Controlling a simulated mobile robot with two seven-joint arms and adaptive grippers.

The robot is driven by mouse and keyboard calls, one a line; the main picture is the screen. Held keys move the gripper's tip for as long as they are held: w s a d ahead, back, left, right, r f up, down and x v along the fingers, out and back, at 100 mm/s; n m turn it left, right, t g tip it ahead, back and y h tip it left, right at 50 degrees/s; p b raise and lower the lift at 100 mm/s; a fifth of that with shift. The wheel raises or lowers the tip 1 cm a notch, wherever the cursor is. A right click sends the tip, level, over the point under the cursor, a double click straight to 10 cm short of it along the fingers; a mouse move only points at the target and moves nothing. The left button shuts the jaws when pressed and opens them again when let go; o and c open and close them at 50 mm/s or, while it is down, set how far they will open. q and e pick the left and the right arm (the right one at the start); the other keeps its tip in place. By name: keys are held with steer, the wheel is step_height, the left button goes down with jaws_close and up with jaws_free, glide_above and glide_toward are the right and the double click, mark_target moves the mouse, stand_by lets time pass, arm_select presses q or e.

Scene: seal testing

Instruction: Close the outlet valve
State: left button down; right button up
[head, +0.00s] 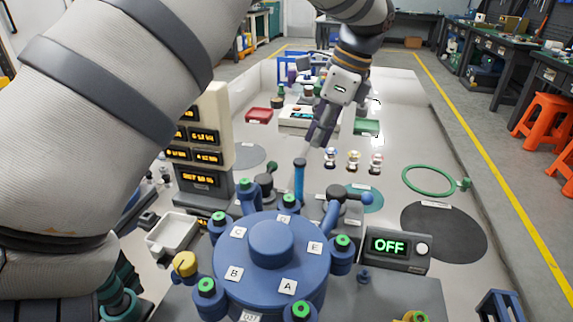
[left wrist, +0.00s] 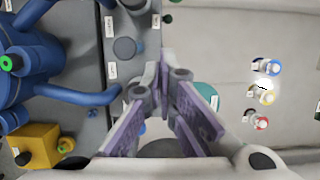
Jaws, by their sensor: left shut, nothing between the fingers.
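A blue round vessel (head: 270,262) with lettered ports stands at the front. Behind it, a grey valve block (head: 345,210) carries a dark round hub with a blue-ended handle (head: 367,198) pointing right. Another dark valve hub (head: 265,183) is to the left, and an upright blue lever (head: 299,182) with a dark top stands between them. I cannot read which label names the outlet. My left gripper (head: 318,137) is shut and empty, pointing down above and behind the lever. In the left wrist view its fingers (left wrist: 166,75) meet beside the labelled grey block (left wrist: 122,75). My right gripper is out of view.
A display box reading OFF (head: 390,248) stands right of the vessel. Several small coloured-top pieces (head: 353,160) stand beyond the valves. A green ring (head: 428,181) and a black disc (head: 445,232) lie at right. A stack of lit displays (head: 200,150) stands left.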

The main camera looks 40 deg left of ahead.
mark_target(268, 178)
arm_select(q)
steer(key=x, duration=0.7)
steer(key=shift+s+a+f, duration=0.1)
steer(key=shift+f, duration=0.2)
steer(key=a, duration=0.1)
steer(key=s+a, duration=0.1)
steer(key=a+p, duration=0.1)
steer(key=shift+s+f, duration=0.3)
steer(key=shift+s+a+f, duration=0.1)
steer(key=shift+a+f, duration=0.1)
steer(key=shift+a, duration=0.05)
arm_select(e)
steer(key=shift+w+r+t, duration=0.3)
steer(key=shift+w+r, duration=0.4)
arm_select(q)
steer(key=shift+f, duration=0.1)
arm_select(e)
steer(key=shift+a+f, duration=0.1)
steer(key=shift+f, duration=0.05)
